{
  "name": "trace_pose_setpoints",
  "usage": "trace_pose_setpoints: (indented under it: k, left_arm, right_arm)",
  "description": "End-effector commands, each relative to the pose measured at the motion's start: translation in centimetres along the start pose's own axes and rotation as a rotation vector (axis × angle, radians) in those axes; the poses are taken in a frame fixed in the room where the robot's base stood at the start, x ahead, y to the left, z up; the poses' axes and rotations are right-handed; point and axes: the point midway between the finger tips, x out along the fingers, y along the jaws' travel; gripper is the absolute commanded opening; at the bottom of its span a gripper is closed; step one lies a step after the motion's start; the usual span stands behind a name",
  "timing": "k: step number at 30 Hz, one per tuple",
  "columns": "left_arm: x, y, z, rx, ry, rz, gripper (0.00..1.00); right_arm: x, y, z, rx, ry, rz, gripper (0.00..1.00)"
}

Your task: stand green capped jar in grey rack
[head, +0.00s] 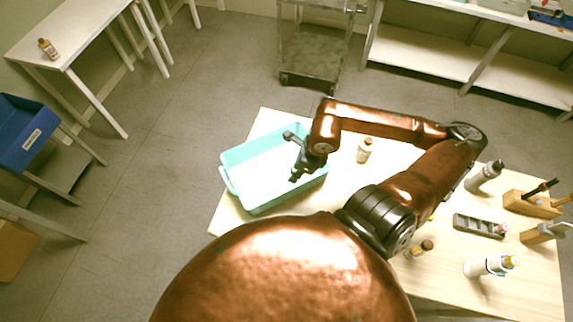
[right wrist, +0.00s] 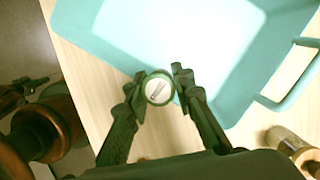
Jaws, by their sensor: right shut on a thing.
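My right gripper (head: 298,160) reaches over the teal tray in the head view. In the right wrist view, my right gripper (right wrist: 160,85) is shut on a round jar with a green rim and a pale top (right wrist: 158,89). The jar is seen from above, close to the tray's edge; its body is hidden below its cap. The grey rack (head: 480,226) lies on the table at the right in the head view, well away from this gripper. A small thing sits at the rack's right end.
The teal tray (head: 233,174) stands at the table's left end. A pale-capped bottle (head: 364,150) stands right of it. A grey-capped bottle (head: 485,175), a white bottle (head: 476,268), a brown-capped bottle (head: 421,249) and wooden holders (head: 528,204) surround the rack.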

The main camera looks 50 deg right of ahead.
Motion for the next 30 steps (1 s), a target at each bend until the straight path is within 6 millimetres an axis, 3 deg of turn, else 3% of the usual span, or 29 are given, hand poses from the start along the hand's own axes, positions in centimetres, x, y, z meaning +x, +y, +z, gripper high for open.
trace_pose_setpoints:
  k: [8,14,30]
  left_arm:
    - [0.0,0.0,-0.1,0.0,0.001,0.0,0.0]
    - [0.0,0.0,-0.1,0.0,0.001,0.0,0.0]
    - [0.0,0.0,-0.1,0.001,0.001,0.0,0.0]
  right_arm:
    - [-0.5,0.4,-0.5,-0.003,-0.001,0.0,0.06]
    - [0.1,0.8,0.7,-0.116,0.002,0.034,0.06]
    - [2.5,4.5,9.0,-1.099,0.001,0.294,0.06]
